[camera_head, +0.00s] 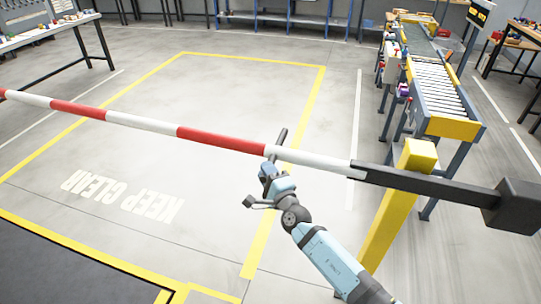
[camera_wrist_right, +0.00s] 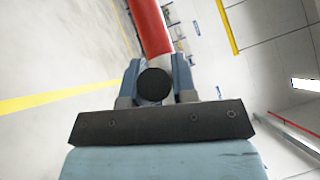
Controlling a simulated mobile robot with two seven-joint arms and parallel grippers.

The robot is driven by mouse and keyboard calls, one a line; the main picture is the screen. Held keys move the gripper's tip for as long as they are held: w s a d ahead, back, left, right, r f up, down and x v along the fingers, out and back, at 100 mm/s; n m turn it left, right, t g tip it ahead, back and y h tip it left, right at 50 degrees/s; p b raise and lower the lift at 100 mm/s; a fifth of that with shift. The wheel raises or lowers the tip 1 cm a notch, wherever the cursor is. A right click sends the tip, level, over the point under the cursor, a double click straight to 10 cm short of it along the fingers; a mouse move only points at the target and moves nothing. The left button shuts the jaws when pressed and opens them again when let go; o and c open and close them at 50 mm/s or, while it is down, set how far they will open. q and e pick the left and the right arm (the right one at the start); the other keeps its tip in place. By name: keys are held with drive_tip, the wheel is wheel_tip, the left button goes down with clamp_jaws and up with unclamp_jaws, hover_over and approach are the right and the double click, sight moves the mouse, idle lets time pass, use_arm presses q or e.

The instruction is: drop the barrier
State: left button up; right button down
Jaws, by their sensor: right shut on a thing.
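The barrier is a long red and white striped boom (camera_head: 220,139) crossing the head view from the left edge to a black arm with a dark counterweight block (camera_head: 516,206) at right. It passes beside the top of a yellow post (camera_head: 398,200). It looks close to level, but its exact tilt is hard to tell. My right gripper (camera_head: 273,166) is at the boom's white section and shut on a dark bar-like handle (camera_head: 281,137). In the right wrist view the handle's round black end (camera_wrist_right: 154,86) sits between the fingers, with the striped boom (camera_wrist_right: 150,28) beyond. My left gripper is out of view.
A yellow outline (camera_head: 255,57) marks bare floor with "KEEP CLEAR" lettering (camera_head: 122,197) under the boom. A roller conveyor (camera_head: 442,92) stands behind the post at right. A workbench (camera_head: 45,36) is at the far left. A dark floor area (camera_head: 45,270) lies at the lower left.

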drive_tip(key=shift+w+f, duration=0.15)
drive_tip(key=shift+f, duration=0.15)
drive_tip(key=shift+d+f+n, duration=0.1)
drive_tip(key=shift+f+n, duration=0.2)
drive_tip(key=shift+f, duration=0.25)
drive_tip(key=shift+f, duration=0.15)
drive_tip(key=c, duration=1.1)
unclamp_jaws()
drive_tip(key=shift+f, duration=0.1)
drive_tip(key=shift+o, duration=0.9)
drive_tip(key=v, duration=1.4)
drive_tip(key=shift+r, duration=0.2)
drive_tip(key=shift+p, duration=0.3)
